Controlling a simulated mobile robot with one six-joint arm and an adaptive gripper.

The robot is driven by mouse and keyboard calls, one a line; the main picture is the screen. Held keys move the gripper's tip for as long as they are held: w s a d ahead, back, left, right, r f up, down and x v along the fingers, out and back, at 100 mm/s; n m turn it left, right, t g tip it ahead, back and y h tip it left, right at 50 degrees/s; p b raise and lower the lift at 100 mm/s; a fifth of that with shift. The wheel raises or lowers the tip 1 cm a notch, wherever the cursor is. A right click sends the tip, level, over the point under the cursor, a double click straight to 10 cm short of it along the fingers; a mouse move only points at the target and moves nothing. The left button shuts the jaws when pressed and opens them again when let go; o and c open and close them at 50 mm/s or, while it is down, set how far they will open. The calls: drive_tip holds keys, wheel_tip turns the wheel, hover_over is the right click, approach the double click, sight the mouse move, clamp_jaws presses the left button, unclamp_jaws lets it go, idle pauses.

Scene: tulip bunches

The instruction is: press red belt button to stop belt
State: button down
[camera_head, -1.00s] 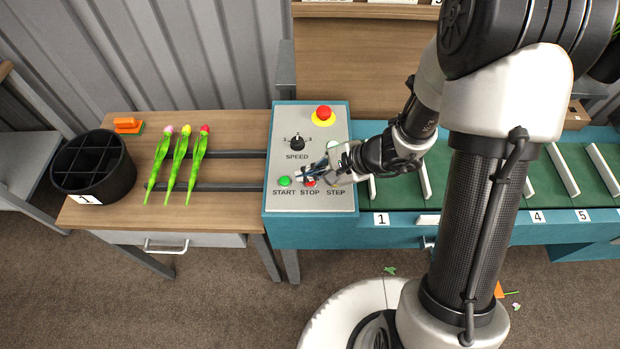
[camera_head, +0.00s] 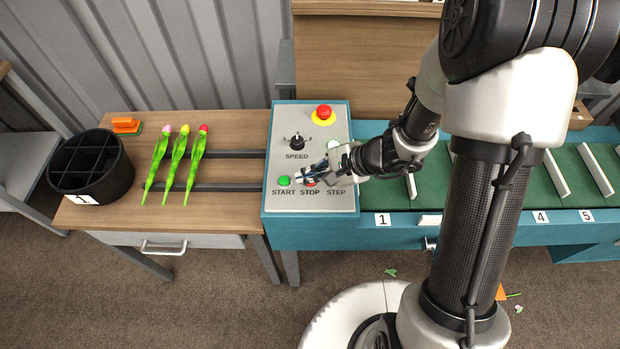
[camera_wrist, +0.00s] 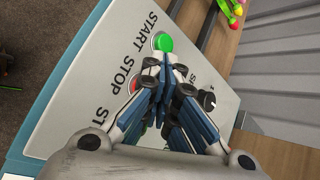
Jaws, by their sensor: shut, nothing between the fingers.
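The red STOP button (camera_head: 310,183) sits on the grey control panel between START and STEP, partly hidden by my gripper. It also shows in the wrist view (camera_wrist: 134,85), beside my fingers. My gripper (camera_head: 301,178) is shut and empty, low over the panel at the STOP button. In the wrist view its fingertips (camera_wrist: 166,68) lie between the red button and the SPEED knob, close to the green START button (camera_wrist: 163,42). I cannot tell whether the fingers touch the red button. The green belt (camera_head: 538,178) with white slats runs right of the panel.
A red emergency button (camera_head: 324,112) on a yellow base and the SPEED knob (camera_head: 297,141) are farther back on the panel. Three tulips (camera_head: 179,160) lie on the wooden table at left, next to a black divided bin (camera_head: 122,165). My arm hides part of the belt.

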drive_tip(key=shift+f+b, duration=0.4)
drive_tip(key=shift+b, duration=0.1)
idle(0.3)
idle(0.4)
drive_tip(key=shift+r+p, duration=0.5)
drive_tip(key=shift+r, duration=0.35)
drive_tip(key=shift+r, duration=0.15)
drive_tip(key=shift+r+p, duration=1.75)
drive_tip(key=shift+r, duration=0.6)
